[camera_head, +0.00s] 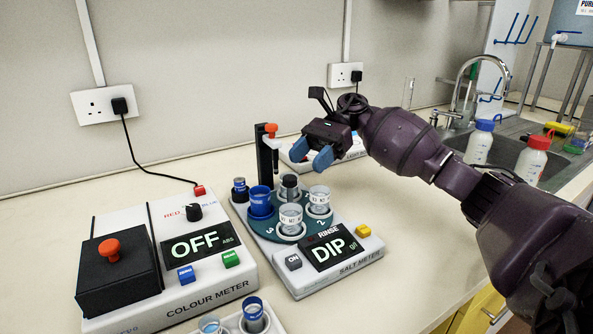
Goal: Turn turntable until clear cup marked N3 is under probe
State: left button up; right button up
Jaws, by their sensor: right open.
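The teal turntable (271,229) sits on the salt meter (342,270), whose screen reads DIP. It carries a blue cup (261,203) at the left, a clear cup (290,218) at the front, another clear cup (319,200) at the right and a dark grey cup (290,187) at the back. The clear cups' markings are too small to read surely. The probe (273,160) hangs from a black post with an orange top, above the turntable's back edge. My right gripper (311,157) is open and empty, above and behind the cups. My left gripper is not in view.
The colour meter (180,290), showing OFF, stands at the left with a black box and orange knob. A small dark-blue pot (240,190) stands beside the post. More cups (254,315) are at the front edge. Another meter (345,154) is partly hidden behind my gripper.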

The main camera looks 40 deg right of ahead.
jog(key=v, duration=0.5)
jog(key=shift+d+r, duration=0.1)
jog(key=shift+d, duration=0.15)
